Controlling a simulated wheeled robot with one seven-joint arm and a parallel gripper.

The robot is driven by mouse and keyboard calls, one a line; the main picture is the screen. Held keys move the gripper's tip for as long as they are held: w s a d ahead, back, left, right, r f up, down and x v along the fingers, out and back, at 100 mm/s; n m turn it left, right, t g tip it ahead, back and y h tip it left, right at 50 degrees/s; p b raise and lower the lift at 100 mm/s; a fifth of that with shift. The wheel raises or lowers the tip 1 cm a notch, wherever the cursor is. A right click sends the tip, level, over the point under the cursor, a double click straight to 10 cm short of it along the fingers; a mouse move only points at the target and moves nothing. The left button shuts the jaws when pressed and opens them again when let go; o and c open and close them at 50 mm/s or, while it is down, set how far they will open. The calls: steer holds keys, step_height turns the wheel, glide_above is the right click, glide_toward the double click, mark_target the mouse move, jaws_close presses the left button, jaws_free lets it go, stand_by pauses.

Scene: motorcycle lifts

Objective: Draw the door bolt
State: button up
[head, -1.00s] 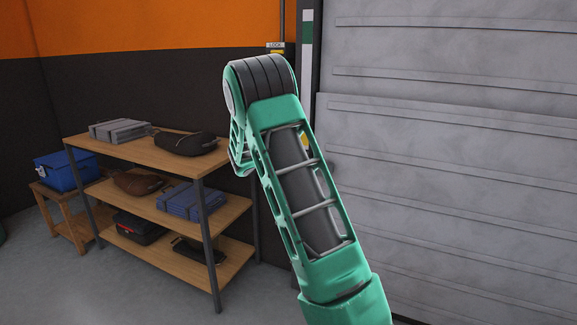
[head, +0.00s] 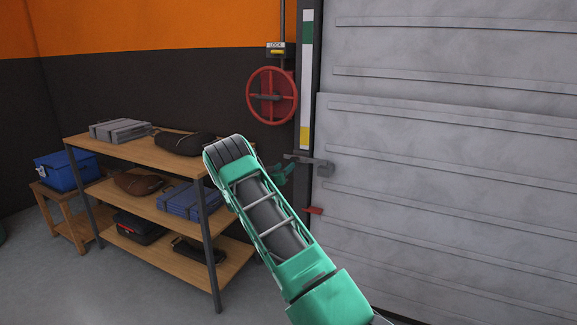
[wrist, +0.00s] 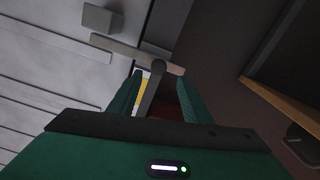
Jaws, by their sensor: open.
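The door bolt (head: 316,164) is a grey horizontal bar at the left edge of the large grey panelled door (head: 450,150). In the wrist view the bolt (wrist: 112,47) slants across the upper middle, with a dark round-ended part at its right end. My gripper (head: 285,171) is just left of the bolt in the head view, partly hidden by my arm. In the wrist view my gripper (wrist: 160,92) is open, its two green fingers pointing towards the bolt's end. A dark rod-like part shows between the fingers. I cannot tell whether they touch it.
A red handwheel (head: 272,95) is on the wall above my gripper, under a LOCK label (head: 275,46). A small red piece (head: 314,211) sits below the bolt.

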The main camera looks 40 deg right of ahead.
mark_target(304, 160)
steer(key=x, duration=0.6)
steer(key=shift+d, duration=0.25)
steer(key=shift+w, duration=0.1)
